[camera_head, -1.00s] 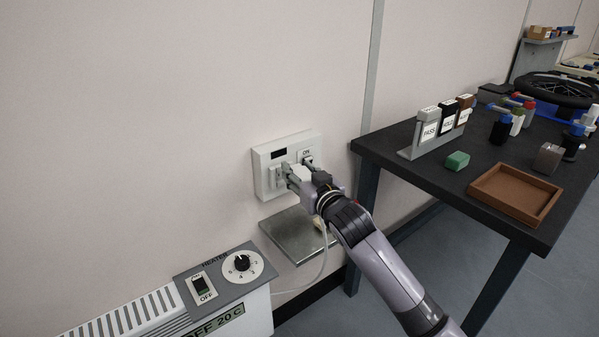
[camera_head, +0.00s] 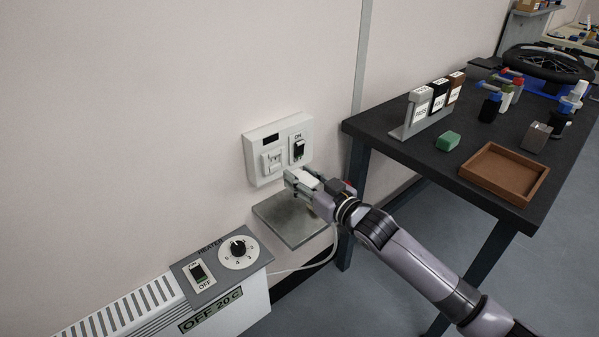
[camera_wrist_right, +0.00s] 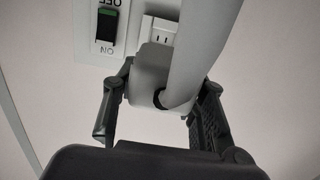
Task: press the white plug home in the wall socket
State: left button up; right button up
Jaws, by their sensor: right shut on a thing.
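The white plug (camera_head: 306,178) is held between the fingers of my right gripper (camera_head: 301,181), which is shut on it. In the right wrist view the plug (camera_wrist_right: 150,66) sits between the two dark fingers, with its thick pale cord (camera_wrist_right: 205,40) crossing in front. The wall socket (camera_head: 272,160) is on a white panel (camera_head: 262,181). Its face is uncovered in the head view, and the plug is apart from it, lower and to the right. The socket (camera_wrist_right: 160,36) also shows, partly hidden, beyond the plug in the wrist view. The plug's pins are hidden. My left gripper is out of view.
A rocker switch (camera_head: 298,149) is right of the socket. A metal shelf (camera_head: 287,232) juts out below the panel. A heater (camera_head: 225,308) stands lower left, with a pale cord (camera_head: 305,268) beside it. A dark table (camera_head: 405,160) with several items stands right.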

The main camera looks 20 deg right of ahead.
aim_at(297, 173)
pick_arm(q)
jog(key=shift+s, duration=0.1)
pick_arm(e)
jog(key=shift+r+p, duration=0.1)
jog(key=shift+p, duration=0.3)
jog(key=shift+w, duration=0.25)
jog(key=x, duration=0.2)
jog(key=shift+w+a, duration=0.2)
jog(key=shift+w, duration=0.1)
pick_arm(q)
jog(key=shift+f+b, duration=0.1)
jog(key=shift+b, duration=0.25)
pick_arm(e)
jog(key=x, duration=0.2)
jog(key=shift+w+a, duration=0.1)
jog(key=shift+w, duration=0.2)
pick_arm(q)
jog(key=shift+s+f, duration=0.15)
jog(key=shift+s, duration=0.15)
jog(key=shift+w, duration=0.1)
pick_arm(e)
jog(key=shift+w+a, duration=0.1)
jog(key=shift+w, duration=0.1)
